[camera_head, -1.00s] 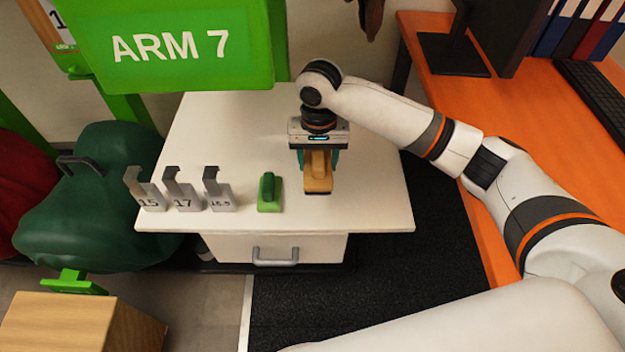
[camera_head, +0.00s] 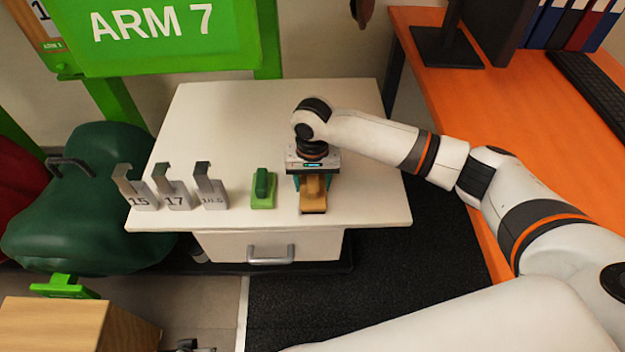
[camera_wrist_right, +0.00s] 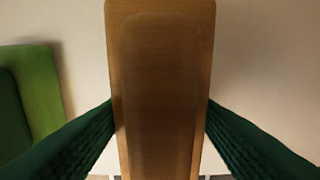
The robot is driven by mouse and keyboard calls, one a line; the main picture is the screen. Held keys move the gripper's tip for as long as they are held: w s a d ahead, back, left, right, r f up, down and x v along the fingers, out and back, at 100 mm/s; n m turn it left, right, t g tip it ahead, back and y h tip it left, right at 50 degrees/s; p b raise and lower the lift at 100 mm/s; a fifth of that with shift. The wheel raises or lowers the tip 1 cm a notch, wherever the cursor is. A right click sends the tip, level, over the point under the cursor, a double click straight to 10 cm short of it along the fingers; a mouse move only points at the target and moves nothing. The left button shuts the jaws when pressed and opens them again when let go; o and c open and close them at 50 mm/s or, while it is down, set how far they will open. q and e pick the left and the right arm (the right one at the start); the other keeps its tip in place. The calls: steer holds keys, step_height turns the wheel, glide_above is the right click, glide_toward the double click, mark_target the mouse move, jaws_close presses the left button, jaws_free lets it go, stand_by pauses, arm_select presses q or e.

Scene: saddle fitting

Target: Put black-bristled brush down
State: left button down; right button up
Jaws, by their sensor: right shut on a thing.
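My right gripper (camera_head: 312,180) is over the front right part of the white cabinet top (camera_head: 365,185). It is shut on a brush with a tan wooden back (camera_head: 314,203). In the right wrist view the wooden back (camera_wrist_right: 160,70) runs lengthwise between the two green fingers, which press on its sides. My left gripper cannot be made out.
A green block with a handle (camera_head: 263,190) stands just left of the brush. Metal gauges marked with numbers (camera_head: 174,193) stand further left. The cabinet top behind them is clear. An orange desk (camera_head: 480,110) is at right, a green saddle (camera_head: 85,210) at left.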

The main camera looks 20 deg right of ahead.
steer(key=o, duration=0.9)
steer(key=shift+f, duration=0.1)
arm_select(q)
steer(key=shift+f, duration=0.25)
steer(key=shift+s+f, duration=0.1)
arm_select(e)
steer(key=shift+r, duration=0.7)
step_height(320, 180, up, 10)
steer(key=p, duration=0.3)
steer(key=shift+r, duration=0.45)
arm_select(q)
steer(key=s+f, duration=0.4)
steer(key=f, duration=0.4)
steer(key=shift+s+a+f+g, duration=0.2)
steer(key=shift+s+a+g, duration=0.05)
steer(key=shift+a+g, duration=0.1)
arm_select(e)
steer(key=shift+a, duration=0.1)
